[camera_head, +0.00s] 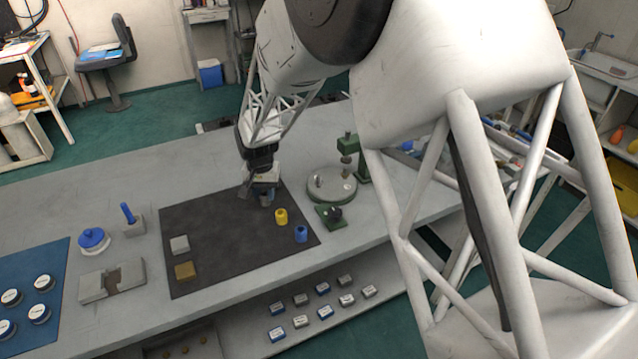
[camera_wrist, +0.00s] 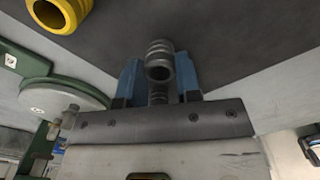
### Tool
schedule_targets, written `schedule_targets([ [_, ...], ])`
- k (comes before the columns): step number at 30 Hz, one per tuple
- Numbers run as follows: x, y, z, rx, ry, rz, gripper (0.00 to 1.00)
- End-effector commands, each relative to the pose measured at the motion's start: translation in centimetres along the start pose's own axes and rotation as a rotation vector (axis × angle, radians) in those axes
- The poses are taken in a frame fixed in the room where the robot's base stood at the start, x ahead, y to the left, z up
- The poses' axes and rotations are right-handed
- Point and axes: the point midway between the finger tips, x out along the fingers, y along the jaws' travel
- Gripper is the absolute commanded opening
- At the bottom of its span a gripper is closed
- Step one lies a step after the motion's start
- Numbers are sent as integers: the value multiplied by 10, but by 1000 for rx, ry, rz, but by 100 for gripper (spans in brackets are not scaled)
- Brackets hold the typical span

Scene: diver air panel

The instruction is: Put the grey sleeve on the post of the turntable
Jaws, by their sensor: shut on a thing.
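My gripper (camera_head: 266,192) is low over the dark mat, near its back right. In the wrist view its blue fingers (camera_wrist: 158,85) are shut on the grey sleeve (camera_wrist: 159,62), a ribbed hollow cylinder. In the head view the sleeve (camera_head: 266,200) shows as a small grey piece at the fingertips; whether it touches the mat is unclear. The turntable (camera_head: 331,187) is a round grey disc to the right of my gripper, with a short post (camera_head: 319,182) standing on it. In the wrist view part of the turntable (camera_wrist: 65,95) shows at the left.
A yellow sleeve (camera_head: 281,216) and a blue sleeve (camera_head: 301,234) stand on the mat (camera_head: 225,240) close to my gripper. A green stand (camera_head: 364,160) rises behind the turntable, and a green block with a black knob (camera_head: 331,216) is in front of it.

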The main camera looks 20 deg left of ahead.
Motion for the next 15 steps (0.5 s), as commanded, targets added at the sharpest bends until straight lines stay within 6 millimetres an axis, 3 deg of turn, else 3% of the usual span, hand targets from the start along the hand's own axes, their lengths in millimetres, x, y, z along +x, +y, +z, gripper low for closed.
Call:
schedule_targets([
  [15, -8, 0, 0, 0, 0, 0, 10],
])
